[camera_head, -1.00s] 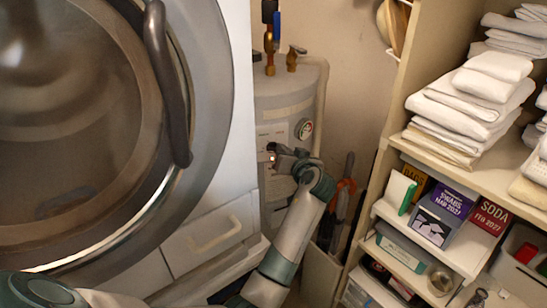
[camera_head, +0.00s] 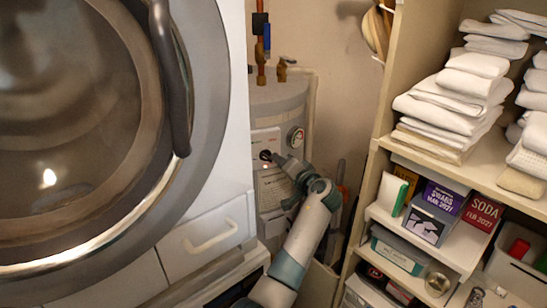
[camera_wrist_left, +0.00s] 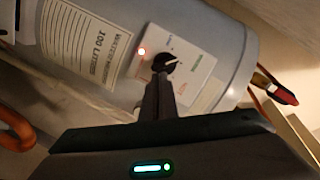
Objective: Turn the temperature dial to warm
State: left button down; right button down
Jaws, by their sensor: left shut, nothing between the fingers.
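The water heater (camera_head: 280,103) is a grey tank behind the washer, with a white control panel (camera_head: 263,138). The small black temperature dial (camera_head: 265,155) is on this panel. The dial (camera_wrist_left: 165,62) also shows in the left wrist view, with a pale pointer line and a lit red lamp (camera_wrist_left: 142,52) beside it. My right gripper is not in view.
The washer (camera_head: 225,100) with its round door stands close on the left. A shelf unit (camera_head: 388,110) with folded towels (camera_head: 455,100) and boxes stands on the right. Pipes rise above the tank.

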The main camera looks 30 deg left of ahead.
pick_arm(q)
jog(key=shift+w+f+m, duration=0.1)
jog(key=shift+f+m, duration=0.15)
jog(key=shift+m, duration=0.15)
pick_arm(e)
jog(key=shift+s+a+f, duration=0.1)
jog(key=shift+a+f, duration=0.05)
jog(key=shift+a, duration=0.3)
pick_arm(q)
jog(key=shift+a, duration=0.1)
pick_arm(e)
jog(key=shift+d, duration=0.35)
pick_arm(q)
jog(key=shift+w, duration=0.1)
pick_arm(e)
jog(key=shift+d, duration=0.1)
